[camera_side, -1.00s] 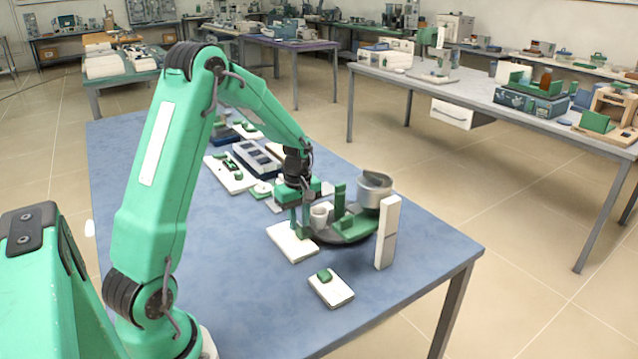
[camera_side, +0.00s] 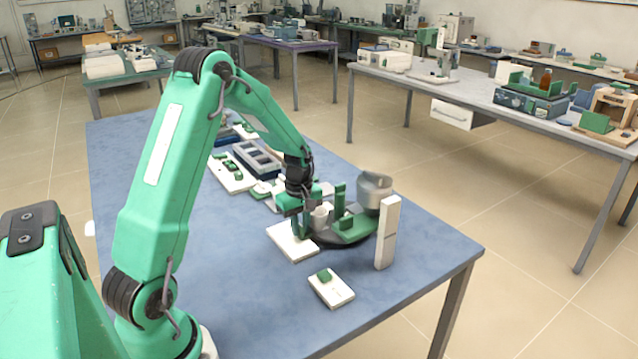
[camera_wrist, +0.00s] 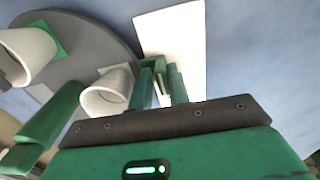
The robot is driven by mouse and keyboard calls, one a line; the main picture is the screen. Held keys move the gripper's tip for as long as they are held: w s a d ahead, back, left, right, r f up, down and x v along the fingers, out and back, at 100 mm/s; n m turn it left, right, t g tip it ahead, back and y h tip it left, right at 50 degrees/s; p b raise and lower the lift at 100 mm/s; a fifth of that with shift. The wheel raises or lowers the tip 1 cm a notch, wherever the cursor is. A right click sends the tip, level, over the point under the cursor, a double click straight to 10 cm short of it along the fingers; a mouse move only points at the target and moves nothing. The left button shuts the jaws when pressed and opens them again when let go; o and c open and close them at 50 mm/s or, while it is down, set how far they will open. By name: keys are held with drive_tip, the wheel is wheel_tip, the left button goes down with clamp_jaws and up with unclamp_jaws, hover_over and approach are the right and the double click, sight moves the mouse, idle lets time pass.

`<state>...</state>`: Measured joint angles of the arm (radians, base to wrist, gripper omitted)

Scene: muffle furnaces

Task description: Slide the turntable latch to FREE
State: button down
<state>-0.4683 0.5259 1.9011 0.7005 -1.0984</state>
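The round dark turntable (camera_side: 362,240) stands near the table's right edge, carrying white cups, green blocks and a grey cylinder; its grey disc (camera_wrist: 98,32) fills the upper left of the wrist view. A white plate (camera_side: 287,246) lies beside it and also shows in the wrist view (camera_wrist: 172,32). A small green piece (camera_wrist: 150,62) at the plate's edge looks like the latch. My gripper (camera_side: 300,232) points down over the plate. In the wrist view its fingers (camera_wrist: 160,72) are a narrow gap apart, right at the green piece. Whether they grip it is unclear; no label is readable.
A white cup (camera_wrist: 103,95) on the turntable is close beside my fingers. A tall white post (camera_side: 388,232) stands right of the turntable. A small white plate with a green block (camera_side: 331,288) lies in front. The table's front left is clear.

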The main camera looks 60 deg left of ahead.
sight(291, 241)
drive_tip(key=shift+s+f, duration=0.55)
drive_tip(key=shift+f, duration=0.05)
drive_tip(key=shift+s, duration=0.95)
drive_tip(key=c, duration=1.7)
unclamp_jaws()
drive_tip(key=shift+r, duration=0.1)
drive_tip(key=shift+w+r, duration=0.15)
drive_tip(key=shift+r, duration=3.4)
